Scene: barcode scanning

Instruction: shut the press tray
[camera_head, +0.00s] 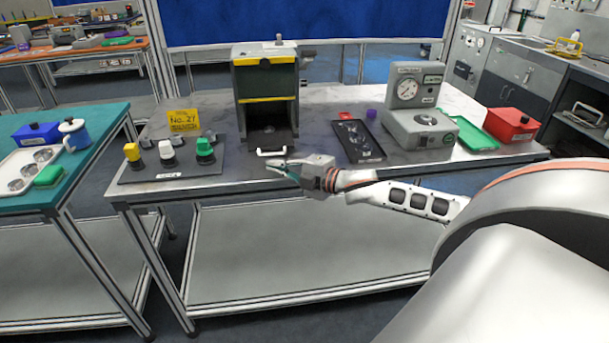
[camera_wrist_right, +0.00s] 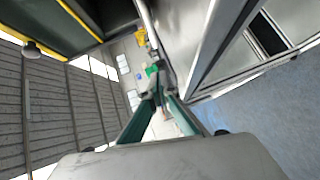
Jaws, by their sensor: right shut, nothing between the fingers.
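The press (camera_head: 266,78) stands on the grey table, a dark box with yellow and black stripes. Its dark tray (camera_head: 270,137) sits low in the front opening and sticks out toward the table's front edge. The tray has a white handle (camera_head: 271,152) at its front. My right gripper (camera_head: 274,168) is just in front of and below the handle in the picture, its fingers shut with nothing between them. In the right wrist view, the teal fingers (camera_wrist_right: 161,92) meet at their tips. I cannot tell whether they touch the handle. My left gripper is not in view.
Left of the press is a board (camera_head: 172,169) with yellow, white and green buttons. Right of it are a black tray (camera_head: 374,149), a gauge device (camera_head: 419,110), a green tray (camera_head: 476,136) and a red box (camera_head: 513,124). A teal table (camera_head: 98,132) stands at left.

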